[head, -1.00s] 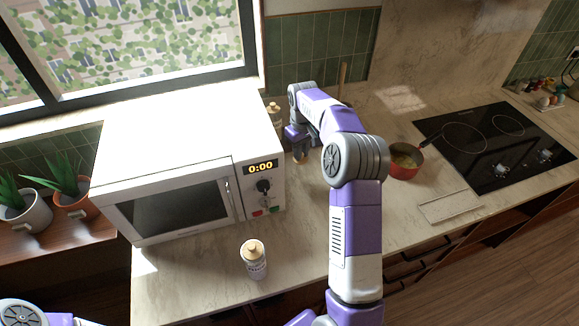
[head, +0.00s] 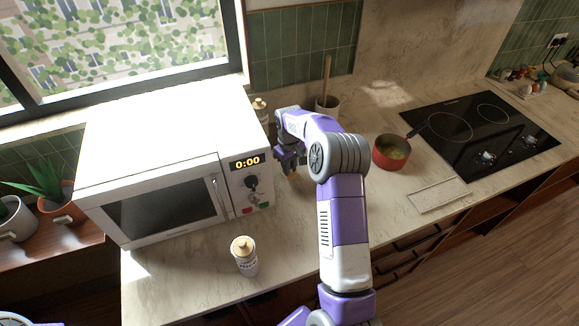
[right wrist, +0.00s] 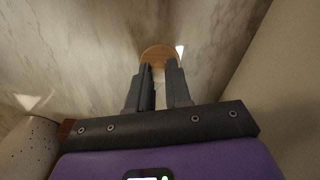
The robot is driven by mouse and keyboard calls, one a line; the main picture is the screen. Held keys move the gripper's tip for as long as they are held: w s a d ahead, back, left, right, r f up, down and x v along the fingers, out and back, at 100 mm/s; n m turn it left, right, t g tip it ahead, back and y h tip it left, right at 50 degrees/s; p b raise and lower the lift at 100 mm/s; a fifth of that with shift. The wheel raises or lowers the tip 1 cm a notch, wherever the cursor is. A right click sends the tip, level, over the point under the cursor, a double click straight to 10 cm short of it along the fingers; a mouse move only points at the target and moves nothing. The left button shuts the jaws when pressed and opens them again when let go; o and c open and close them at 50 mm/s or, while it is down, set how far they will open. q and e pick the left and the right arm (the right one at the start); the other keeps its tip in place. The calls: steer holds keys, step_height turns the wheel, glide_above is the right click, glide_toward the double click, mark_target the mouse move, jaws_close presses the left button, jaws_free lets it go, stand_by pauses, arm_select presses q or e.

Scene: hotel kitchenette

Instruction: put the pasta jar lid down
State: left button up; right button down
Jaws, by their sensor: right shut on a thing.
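My right gripper (head: 289,160) points down over the counter just right of the microwave. It is shut on a round wooden lid (right wrist: 158,52), held between the fingertips in the right wrist view. In the head view only a small tan bit of the lid (head: 292,176) shows under the fingers, close to the counter; I cannot tell whether it touches. Another tan-topped jar (head: 260,110) stands behind the gripper, partly hidden. My left gripper is out of view.
The white microwave (head: 150,150) stands close on the left of the gripper. A crock with a wooden utensil (head: 327,104) is behind my right arm. A red pot (head: 391,151) stands by the black hob (head: 480,135). The counter (head: 290,215) in front of the gripper is clear.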

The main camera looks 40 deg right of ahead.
steer(key=shift+f, duration=0.2)
steer(key=c, duration=1.1)
jaws_free()
steer(key=shift+o, duration=0.2)
steer(key=shift+r, duration=0.1)
step_height(320, 180, up, 12)
steer(key=p, duration=0.1)
steer(key=shift+r+p, duration=0.15)
steer(key=shift+p, duration=0.15)
